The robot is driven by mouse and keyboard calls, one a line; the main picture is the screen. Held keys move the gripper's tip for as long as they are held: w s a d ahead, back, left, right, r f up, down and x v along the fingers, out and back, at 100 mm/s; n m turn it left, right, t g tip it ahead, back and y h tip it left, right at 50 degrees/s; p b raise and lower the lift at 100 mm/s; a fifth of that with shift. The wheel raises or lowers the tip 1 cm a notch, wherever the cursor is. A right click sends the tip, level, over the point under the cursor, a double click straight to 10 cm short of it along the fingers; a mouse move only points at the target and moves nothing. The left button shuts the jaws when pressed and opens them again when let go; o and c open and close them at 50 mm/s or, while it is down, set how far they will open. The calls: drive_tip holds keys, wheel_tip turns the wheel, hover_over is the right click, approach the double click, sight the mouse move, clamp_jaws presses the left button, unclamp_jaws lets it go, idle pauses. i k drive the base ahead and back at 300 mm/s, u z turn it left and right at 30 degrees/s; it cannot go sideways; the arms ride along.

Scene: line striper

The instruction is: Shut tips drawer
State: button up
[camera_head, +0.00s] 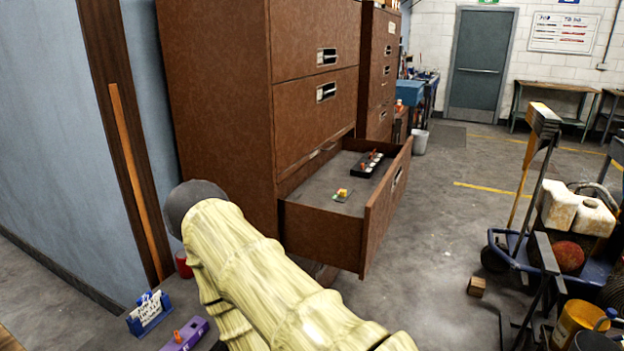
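A tall brown cabinet (225,100) stands left of centre. One of its lower drawers (375,215) is pulled well out toward the right, with its front panel apart from the cabinet face. Inside the drawer lie a black tray (367,164) with small orange and white pieces and a small yellow item (343,193) on a green base. I cannot read any drawer label, so I cannot tell from words which one is the tips drawer. My pale yellow arm crosses the bottom centre, in front of the drawer's near side. My gripper is not in view.
A line striper cart (560,255) with cans and a ball stands at the right. A small wooden block (477,286) lies on the floor.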

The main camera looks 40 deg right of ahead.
sight(317, 224)
drive_tip(key=z, duration=1.95)
drive_tip(key=k, duration=0.5)
drive_tip(key=z, duration=0.65)
drive_tip(key=i, duration=1.6)
drive_tip(key=u, duration=1.4)
